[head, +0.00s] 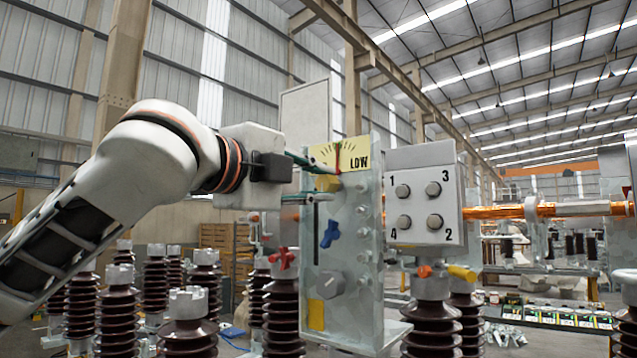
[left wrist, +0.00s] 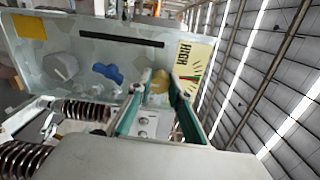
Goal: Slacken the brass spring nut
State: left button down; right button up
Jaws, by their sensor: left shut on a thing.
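The brass spring nut (head: 327,183) is a yellowish knob on the pale panel (head: 350,270), just below the yellow gauge plate (head: 338,155). My left gripper (head: 331,185) reaches in from the left with green fingers above and below the nut. In the left wrist view the nut (left wrist: 160,84) sits between the two fingertips (left wrist: 157,87), and the gripper is shut on it. The fingers partly cover the nut. The gauge has a red needle standing near upright; "LOW" shows in the head view and "HIGH" in the left wrist view. My right gripper is not in view.
The panel also carries a blue handle (head: 329,234), a grey knob (head: 331,285) and a dark slot. A grey box (head: 424,196) with numbered studs stands to the right, joined to a copper bar (head: 500,212). Several brown ribbed insulators (head: 189,335) stand below my left arm.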

pick_arm(q)
jog(key=n, duration=0.3)
jog(key=shift+f+n, duration=0.1)
jog(key=shift+n, duration=0.3)
jog(key=shift+n+b, duration=0.35)
jog(key=shift+n, duration=0.55)
jog(key=n, duration=0.3)
jog(key=shift+n+b, duration=0.3)
jog(key=shift+b, duration=0.05)
jog(key=n, duration=0.3)
jog(key=shift+b, duration=0.3)
jog(key=shift+n, duration=0.5)
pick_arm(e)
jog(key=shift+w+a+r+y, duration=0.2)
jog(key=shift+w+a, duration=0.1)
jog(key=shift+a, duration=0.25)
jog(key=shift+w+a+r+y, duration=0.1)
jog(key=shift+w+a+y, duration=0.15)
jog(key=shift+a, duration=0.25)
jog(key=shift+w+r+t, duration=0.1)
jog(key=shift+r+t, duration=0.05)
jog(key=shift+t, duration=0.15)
pick_arm(q)
jog(key=c, duration=2)
grip_release()
jog(key=shift+o, duration=0.8)
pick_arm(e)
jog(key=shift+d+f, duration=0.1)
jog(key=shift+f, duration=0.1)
